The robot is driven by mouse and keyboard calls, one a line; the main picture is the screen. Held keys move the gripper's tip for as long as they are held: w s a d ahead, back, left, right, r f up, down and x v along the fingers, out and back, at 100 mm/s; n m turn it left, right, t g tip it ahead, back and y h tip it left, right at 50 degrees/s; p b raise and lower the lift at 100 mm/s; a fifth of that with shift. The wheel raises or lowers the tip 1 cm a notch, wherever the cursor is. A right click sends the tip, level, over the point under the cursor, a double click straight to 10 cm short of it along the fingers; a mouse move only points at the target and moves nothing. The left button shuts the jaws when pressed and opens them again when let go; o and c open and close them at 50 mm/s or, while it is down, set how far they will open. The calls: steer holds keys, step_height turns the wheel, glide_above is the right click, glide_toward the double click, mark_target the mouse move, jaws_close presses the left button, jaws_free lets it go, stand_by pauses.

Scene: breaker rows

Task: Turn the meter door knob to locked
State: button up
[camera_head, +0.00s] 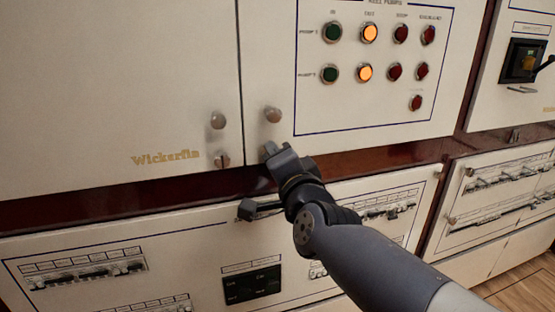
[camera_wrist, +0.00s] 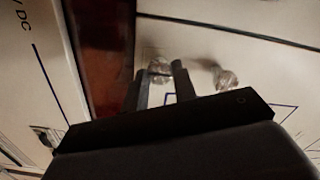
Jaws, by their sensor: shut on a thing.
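My gripper (camera_head: 269,150) is at the lower left corner of the lamp panel, just right of the seam beside the Wickerfin panel. In the wrist view its two fingers (camera_wrist: 161,78) stand on either side of a small shiny round knob (camera_wrist: 159,67) and are shut on it. In the head view the gripper mostly hides that knob. Its turned position is not readable. A second round knob (camera_head: 272,114) sits just above the gripper, and it also shows in the wrist view (camera_wrist: 226,80). No label names the meter door.
The Wickerfin panel (camera_head: 110,90) has a knob (camera_head: 218,120) and a slotted one (camera_head: 222,160) near the seam. Lamps (camera_head: 370,33) fill the right panel. A dark red strip (camera_head: 120,190) separates the lower breaker panel (camera_head: 190,250). A handle switch (camera_head: 523,62) is far right.

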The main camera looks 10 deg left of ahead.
steer(key=o, duration=1)
steer(key=shift+p+v, duration=1.7)
steer(key=shift+v, duration=3.7)
steer(key=shift+a, duration=0.1)
